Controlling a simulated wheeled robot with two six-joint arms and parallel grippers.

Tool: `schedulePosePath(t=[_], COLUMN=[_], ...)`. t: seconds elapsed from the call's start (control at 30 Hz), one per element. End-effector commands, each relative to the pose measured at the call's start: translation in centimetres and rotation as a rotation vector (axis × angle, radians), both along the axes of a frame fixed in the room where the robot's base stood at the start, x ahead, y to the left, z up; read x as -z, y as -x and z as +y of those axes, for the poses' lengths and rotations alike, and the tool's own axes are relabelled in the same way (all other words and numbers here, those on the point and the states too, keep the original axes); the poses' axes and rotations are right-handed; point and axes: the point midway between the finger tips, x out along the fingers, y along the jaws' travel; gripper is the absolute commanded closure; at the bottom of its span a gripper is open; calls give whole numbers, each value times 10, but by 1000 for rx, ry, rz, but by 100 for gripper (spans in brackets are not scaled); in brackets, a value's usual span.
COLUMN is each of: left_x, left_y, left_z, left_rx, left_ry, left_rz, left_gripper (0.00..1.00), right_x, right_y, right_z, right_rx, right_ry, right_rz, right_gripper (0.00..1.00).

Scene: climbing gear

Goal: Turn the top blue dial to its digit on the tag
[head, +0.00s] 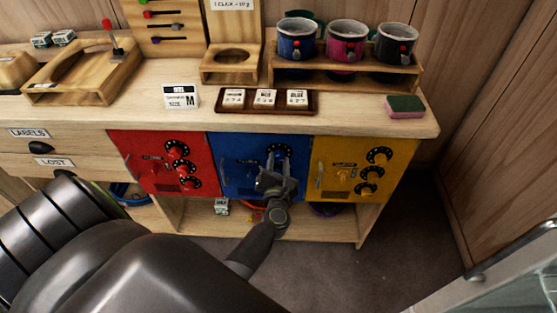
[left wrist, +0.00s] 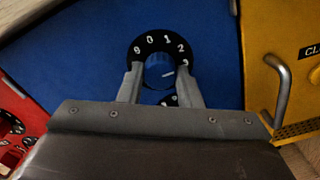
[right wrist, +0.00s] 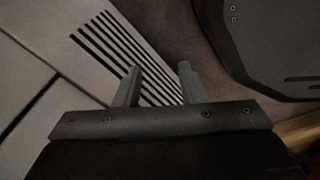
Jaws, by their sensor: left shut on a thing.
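The blue cabinet door (head: 232,170) stands between a red and a yellow one. Its top blue dial (head: 279,150) has a black ring with white digits. In the left wrist view the dial's blue knob (left wrist: 158,72) sits between the fingers of my left gripper (left wrist: 160,82), which is shut on it. The digits 9, 0, 1, 2 and part of a 3 show, and the knob's white mark points right, towards the 3. Three tags (head: 265,98) stand in a dark tray on the counter; their digits are too small to read. My right gripper (right wrist: 156,85) is open and empty.
The red door (head: 150,150) and yellow door (head: 335,165) flank the blue one, each with dials and a handle. A lower blue dial (left wrist: 168,101) is partly hidden below the gripped one. Mugs on a rack (head: 345,75) and a sponge (head: 405,106) stand on the counter.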

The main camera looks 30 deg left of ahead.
Motion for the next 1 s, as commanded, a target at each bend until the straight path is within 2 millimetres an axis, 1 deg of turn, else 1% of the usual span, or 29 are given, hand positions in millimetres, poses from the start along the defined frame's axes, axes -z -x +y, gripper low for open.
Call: schedulePosePath(t=[0.03,1.0], left_x=[-3,-3], left_y=[0,-1], left_z=[0,0], left_rx=[0,1], left_ry=[-39,-826], left_rz=[26,507], left_gripper=[91,91], right_x=[-6,-62], right_y=[0,-1], right_z=[0,1], right_rx=[0,0], right_ry=[0,-1], right_rz=[-1,0], right_gripper=[64,64])
